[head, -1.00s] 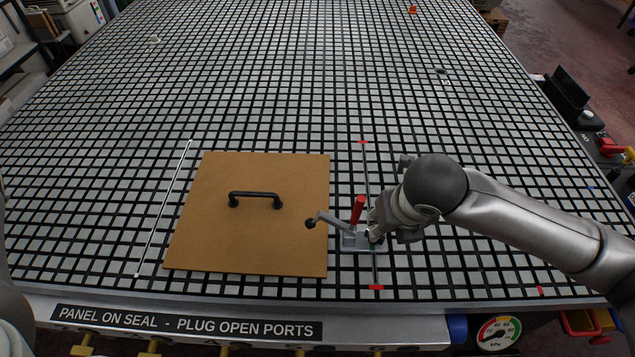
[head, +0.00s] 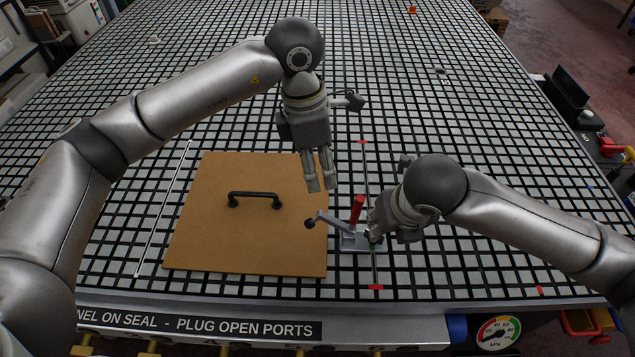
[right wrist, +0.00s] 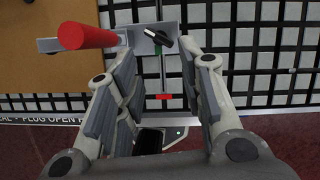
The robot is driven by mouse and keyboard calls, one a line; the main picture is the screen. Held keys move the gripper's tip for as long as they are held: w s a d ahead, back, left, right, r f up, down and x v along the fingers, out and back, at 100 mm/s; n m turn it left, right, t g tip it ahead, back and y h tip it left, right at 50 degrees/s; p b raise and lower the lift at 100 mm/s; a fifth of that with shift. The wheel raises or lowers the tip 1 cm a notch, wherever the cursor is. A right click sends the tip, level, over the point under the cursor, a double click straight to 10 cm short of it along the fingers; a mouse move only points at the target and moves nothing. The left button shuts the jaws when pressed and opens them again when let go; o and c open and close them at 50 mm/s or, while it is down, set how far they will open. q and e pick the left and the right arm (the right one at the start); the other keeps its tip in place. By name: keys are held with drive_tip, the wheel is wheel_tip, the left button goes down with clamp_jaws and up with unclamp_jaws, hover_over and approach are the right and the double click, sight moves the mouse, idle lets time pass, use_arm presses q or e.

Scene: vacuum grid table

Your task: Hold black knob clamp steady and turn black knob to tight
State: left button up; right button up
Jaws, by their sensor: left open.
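The clamp (head: 350,241) stands by the right edge of the brown panel, with an upright red handle (head: 357,208) and a grey arm ending in a black ball (head: 310,224) over the panel. In the right wrist view the black knob (right wrist: 158,38) sits on the clamp's grey plate (right wrist: 143,16). My right gripper (right wrist: 158,56) is open, its fingers either side of the knob with gaps. In the head view it (head: 374,226) is at the clamp's right side and hides most of the knob. My left gripper (head: 321,189) is open and empty, above the panel's right edge, behind the clamp.
The brown panel (head: 270,245) with a black handle (head: 254,195) lies on the grid table (head: 420,110). A white rod (head: 163,208) lies left of it. A dark rail with red ends (head: 376,287) runs by the clamp. The far table is mostly clear.

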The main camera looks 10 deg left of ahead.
sight(317, 214)
use_arm(q)
drive_tip(key=shift+s+d+f+m+y, duration=0.1)
drive_tip(key=shift+s+f+m+y, duration=0.65)
drive_tip(key=shift+s+f, duration=0.5)
wheel_tip(317, 214, down, 11)
drive_tip(key=shift+r, duration=0.2)
clamp_jaws()
use_arm(e)
drive_tip(key=shift+c, duration=0.4)
